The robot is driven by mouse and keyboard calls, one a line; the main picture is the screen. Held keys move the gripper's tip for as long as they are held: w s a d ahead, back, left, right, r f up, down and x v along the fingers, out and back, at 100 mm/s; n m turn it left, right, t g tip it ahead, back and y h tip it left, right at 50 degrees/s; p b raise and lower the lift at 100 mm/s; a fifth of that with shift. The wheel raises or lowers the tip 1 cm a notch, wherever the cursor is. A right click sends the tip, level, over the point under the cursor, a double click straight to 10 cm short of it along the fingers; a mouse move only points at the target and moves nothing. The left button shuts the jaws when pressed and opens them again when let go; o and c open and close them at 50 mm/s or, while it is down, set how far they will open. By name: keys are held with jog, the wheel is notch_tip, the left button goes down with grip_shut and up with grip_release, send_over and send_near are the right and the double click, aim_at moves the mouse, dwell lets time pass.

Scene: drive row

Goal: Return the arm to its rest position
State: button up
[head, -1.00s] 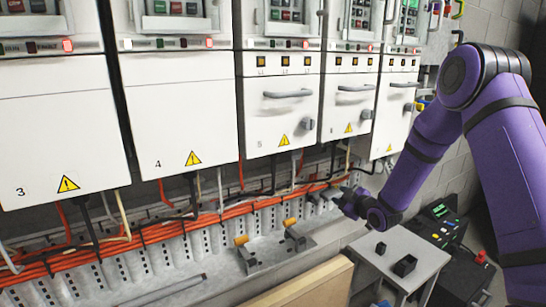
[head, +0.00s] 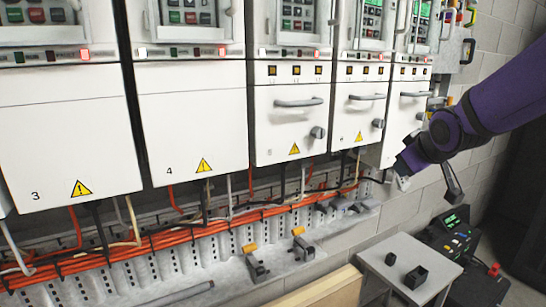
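My purple arm (head: 452,134) reaches in from the upper right. Its lower end is in front of the right-hand drive cabinet's lower edge and the wall. Whether the gripper is open or shut, or holds anything, does not show.
White drive cabinets (head: 190,130) line the left and middle, with orange cables (head: 150,243) below. A small grey table (head: 440,279) with two dark blocks stands at lower right. A black device (head: 452,235) is behind it. A beige board (head: 325,288) lies in front.

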jog(key=s+r+m+g, duration=0.3)
jog(key=s+m+g, duration=0.1)
jog(key=s, duration=2.3)
jog(key=shift+s+a+r+m+g, duration=0.2)
jog(key=shift+a+m+g, duration=0.15)
jog(key=shift+m, duration=0.35)
